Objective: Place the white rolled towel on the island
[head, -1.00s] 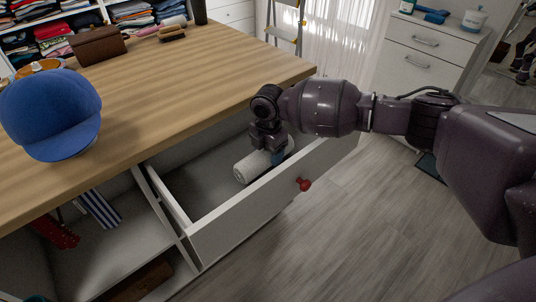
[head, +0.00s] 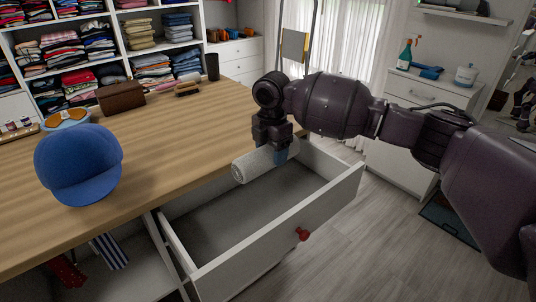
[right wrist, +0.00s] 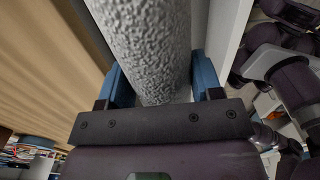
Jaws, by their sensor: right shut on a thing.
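The white rolled towel (head: 254,163) is held above the open drawer, close to the near edge of the wooden island top (head: 160,130). My right gripper (head: 276,150) is shut on it, with blue fingertips on its sides. In the right wrist view the towel (right wrist: 148,45) runs lengthwise between the two blue fingers (right wrist: 158,82). The towel's far end is partly hidden by the gripper in the head view. My left gripper is not in view.
A blue cap (head: 78,165) stands on the island's left part. A brown box (head: 121,96) and a brush (head: 188,89) lie farther back. The middle of the top is clear.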

